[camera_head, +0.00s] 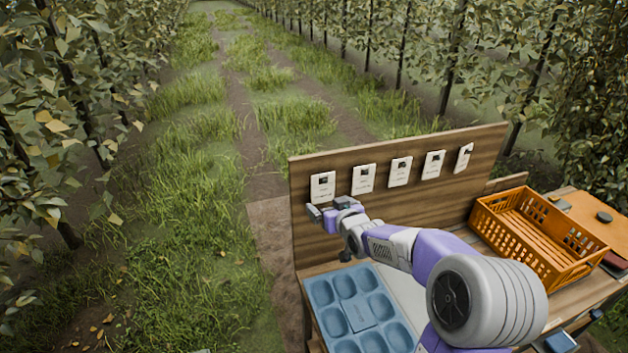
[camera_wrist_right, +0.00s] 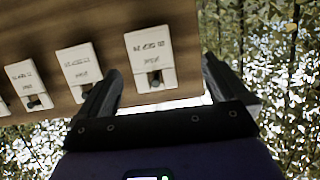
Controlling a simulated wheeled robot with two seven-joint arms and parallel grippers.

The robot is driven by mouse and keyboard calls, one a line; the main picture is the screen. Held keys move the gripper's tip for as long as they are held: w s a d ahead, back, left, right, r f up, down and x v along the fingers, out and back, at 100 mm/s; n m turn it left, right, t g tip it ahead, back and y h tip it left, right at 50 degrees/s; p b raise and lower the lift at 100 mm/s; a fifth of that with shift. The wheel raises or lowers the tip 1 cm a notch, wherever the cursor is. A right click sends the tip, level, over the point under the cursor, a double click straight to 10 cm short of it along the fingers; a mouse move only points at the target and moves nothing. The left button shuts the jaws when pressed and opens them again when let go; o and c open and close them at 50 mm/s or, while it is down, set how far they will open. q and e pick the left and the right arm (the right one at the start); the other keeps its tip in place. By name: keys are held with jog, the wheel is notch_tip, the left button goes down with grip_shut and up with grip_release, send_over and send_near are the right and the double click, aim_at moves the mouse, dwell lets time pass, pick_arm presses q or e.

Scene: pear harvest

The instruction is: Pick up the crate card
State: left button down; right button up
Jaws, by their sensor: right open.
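Several white cards hang in a row on the upright wooden board. The leftmost card (camera_head: 322,187) is just above my right gripper (camera_head: 329,211) in the head view. It also appears as the end card (camera_wrist_right: 151,57) in the wrist view, which shows the board upside down. There my right gripper (camera_wrist_right: 161,70) is open and empty, its fingers pointing at the board on either side of this card's near end. I cannot tell how much gap is left between fingertips and card. The pictures do not make clear which card is the crate card. My left gripper is not in view.
The wooden board (camera_head: 400,218) stands at the back of the table. A blue tray (camera_head: 316,290) with round hollows lies below it. An orange crate (camera_head: 545,258) sits at the right. Beyond the board is a grassy orchard row.

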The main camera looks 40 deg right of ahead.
aim_at(323, 185)
jog(key=shift+h, duration=0.4)
jog(key=w+d, duration=0.1)
jog(key=w, duration=0.1)
jog(key=w+d+p, duration=0.1)
jog(key=w, duration=0.1)
jog(key=w+d, duration=0.1)
jog(key=w, duration=0.1)
jog(key=shift+w+d+r, duration=0.25)
jog(key=shift+w+d, duration=0.05)
jog(key=shift+d, duration=0.1)
jog(key=c, duration=1)
jog(key=shift+r, duration=0.15)
